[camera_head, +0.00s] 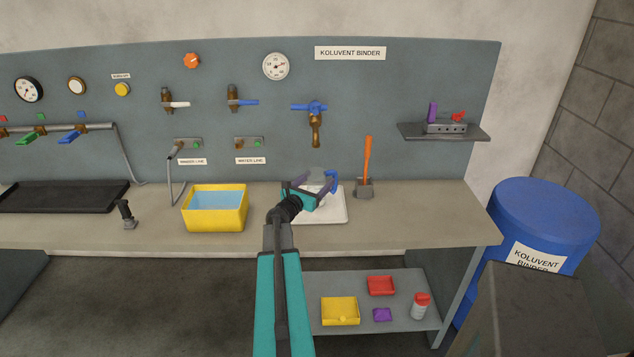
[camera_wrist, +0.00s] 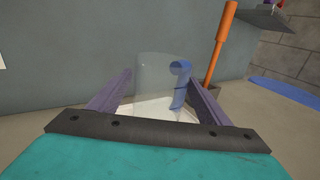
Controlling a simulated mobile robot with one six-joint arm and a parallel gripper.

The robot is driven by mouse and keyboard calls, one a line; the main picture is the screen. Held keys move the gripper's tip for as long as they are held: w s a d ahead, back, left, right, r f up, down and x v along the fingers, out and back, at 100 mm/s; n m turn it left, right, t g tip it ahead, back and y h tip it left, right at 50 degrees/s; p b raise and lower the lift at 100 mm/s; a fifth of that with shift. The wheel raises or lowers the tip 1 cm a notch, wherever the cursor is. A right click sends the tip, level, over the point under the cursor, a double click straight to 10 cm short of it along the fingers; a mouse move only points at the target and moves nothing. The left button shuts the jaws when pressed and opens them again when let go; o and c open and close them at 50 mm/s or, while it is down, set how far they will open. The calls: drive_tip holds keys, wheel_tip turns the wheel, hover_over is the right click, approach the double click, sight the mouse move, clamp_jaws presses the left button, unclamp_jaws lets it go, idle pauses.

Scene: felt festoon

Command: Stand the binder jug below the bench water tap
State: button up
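The binder jug (camera_head: 317,174) is a clear vessel with a blue handle on its right, upright at the white tray on the bench. In the wrist view the jug (camera_wrist: 153,82) stands between the two purple fingers, its handle beside the right finger. My gripper (camera_head: 312,187) is open around it; its fingertips in the wrist view (camera_wrist: 160,77) are spread, and whether they touch the jug cannot be told. A brass tap with a blue handle (camera_head: 315,122) is on the back panel above the jug. The jug's lower part is partly hidden by my gripper in the head view.
The white tray (camera_head: 337,213) lies under the jug. An orange-handled tool (camera_head: 367,165) stands just right. A yellow water basin (camera_head: 215,223) is on the left. A shelf (camera_head: 442,134) sticks out at the right, and a blue drum (camera_head: 543,217) stands beyond the bench end.

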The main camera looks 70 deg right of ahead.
drive_tip(key=shift+r, duration=0.15)
idle(0.3)
drive_tip(key=shift+w+a+b, duration=0.35)
drive_tip(key=shift+a+b, duration=0.15)
drive_tip(key=shift+a, duration=1.45)
drive_tip(key=shift+w+a+b, duration=0.35)
drive_tip(key=shift+a+b, duration=0.2)
drive_tip(key=shift+a, duration=1.45)
drive_tip(key=shift+w+a+b, duration=0.35)
drive_tip(key=shift+a+b, duration=0.15)
drive_tip(key=shift+a, duration=1.45)
